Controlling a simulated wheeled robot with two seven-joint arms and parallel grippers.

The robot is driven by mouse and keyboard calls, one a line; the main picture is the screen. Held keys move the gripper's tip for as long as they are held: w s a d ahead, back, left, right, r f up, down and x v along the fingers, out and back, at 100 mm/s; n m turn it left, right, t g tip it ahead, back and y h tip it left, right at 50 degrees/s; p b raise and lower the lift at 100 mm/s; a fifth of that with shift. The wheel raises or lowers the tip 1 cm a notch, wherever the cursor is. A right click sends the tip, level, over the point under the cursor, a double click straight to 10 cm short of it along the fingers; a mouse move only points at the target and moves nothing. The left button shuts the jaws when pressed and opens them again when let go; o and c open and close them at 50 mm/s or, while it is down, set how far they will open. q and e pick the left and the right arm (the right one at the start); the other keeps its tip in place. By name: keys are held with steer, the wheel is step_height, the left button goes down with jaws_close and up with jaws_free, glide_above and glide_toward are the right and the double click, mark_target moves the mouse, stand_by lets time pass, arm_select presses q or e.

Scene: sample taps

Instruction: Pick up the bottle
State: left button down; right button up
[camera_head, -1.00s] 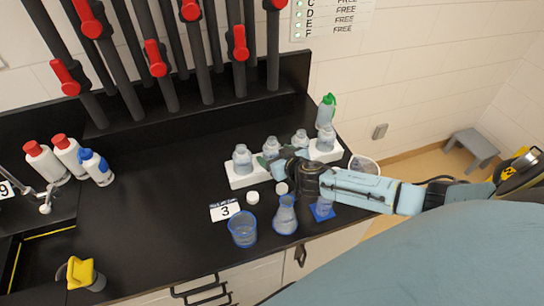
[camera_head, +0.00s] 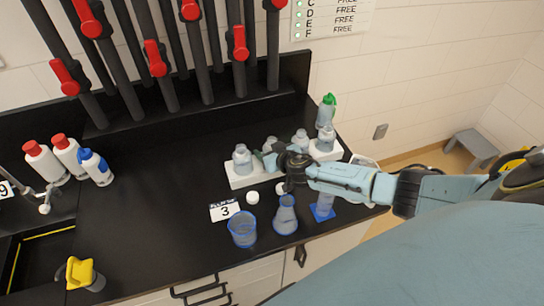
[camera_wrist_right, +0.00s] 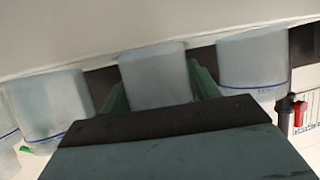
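Several clear bottles stand in a white rack on the black bench, among them a left bottle (camera_head: 242,158), a middle bottle (camera_head: 270,144) and another bottle (camera_head: 300,138). My right gripper (camera_head: 265,160) is low at the front of the rack, by the middle bottle, and its arm covers part of the rack. In the right wrist view, the green fingers lie on either side of the middle bottle (camera_wrist_right: 155,75). The fingers are spread apart; contact with the bottle is not clear. Bottles flank it at left (camera_wrist_right: 48,103) and right (camera_wrist_right: 252,62). My left gripper is not in view.
A beaker (camera_head: 242,229), a flask (camera_head: 285,215), a white cap (camera_head: 252,197) and a sign with 3 (camera_head: 224,210) stand in front of the rack. The bench's left middle is clear.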

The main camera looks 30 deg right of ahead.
steer(key=c, duration=0.6)
steer(key=shift+r+p, duration=0.4)
steer(key=shift+r, duration=4.6)
